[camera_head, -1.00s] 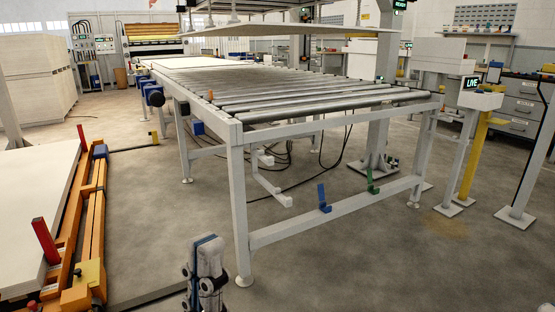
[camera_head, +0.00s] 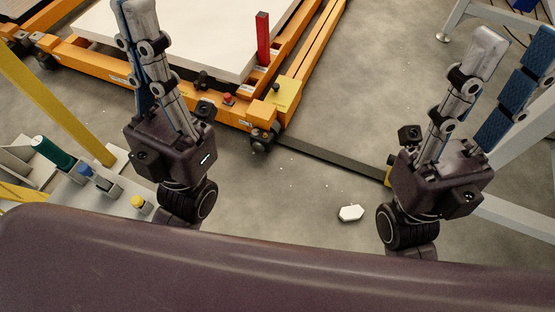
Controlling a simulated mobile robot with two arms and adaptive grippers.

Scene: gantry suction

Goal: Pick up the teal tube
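The teal tube (camera_head: 54,152) is a dark green-teal cylinder lying tilted on a pale grey stand (camera_head: 70,192) at the left of the head view. My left gripper (camera_head: 138,12) is to the right of the tube and apart from it, fingers pointing up in the picture. Its fingers overlap from this angle, so the gap is hidden. My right gripper (camera_head: 516,48) is far to the right, with a clear gap between its grey finger and blue-padded finger. It is empty.
A blue part (camera_head: 95,176) and a yellow part (camera_head: 140,203) sit beside the tube on the stand. A yellow post (camera_head: 60,108) rises behind it. An orange cart (camera_head: 108,83) carries a white board stack. A small white piece (camera_head: 350,213) lies on the floor.

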